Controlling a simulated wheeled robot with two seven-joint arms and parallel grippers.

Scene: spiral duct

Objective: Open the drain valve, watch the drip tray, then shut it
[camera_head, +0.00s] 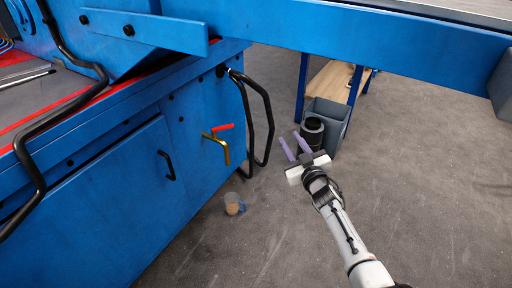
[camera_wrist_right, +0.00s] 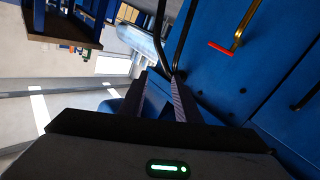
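The drain valve has a red lever (camera_head: 222,128) on a brass pipe (camera_head: 226,153) that sticks out of the blue machine's side and bends down. In the right wrist view the red lever (camera_wrist_right: 221,48) and brass pipe (camera_wrist_right: 241,28) show at upper right. A clear cup (camera_head: 232,203) with brownish contents stands on the floor below the pipe; I see no flat tray. My right gripper (camera_head: 288,135) is open and empty, to the right of the valve and apart from it. Its two fingers (camera_wrist_right: 158,78) show in the wrist view with a gap between them. My left gripper is not in view.
Black bent tubes (camera_head: 268,120) stand out from the blue machine (camera_head: 110,205) between the valve and my right gripper. A grey bin (camera_head: 334,113) and a black cylinder (camera_head: 311,132) stand behind the gripper. The grey floor (camera_head: 430,200) at right is clear.

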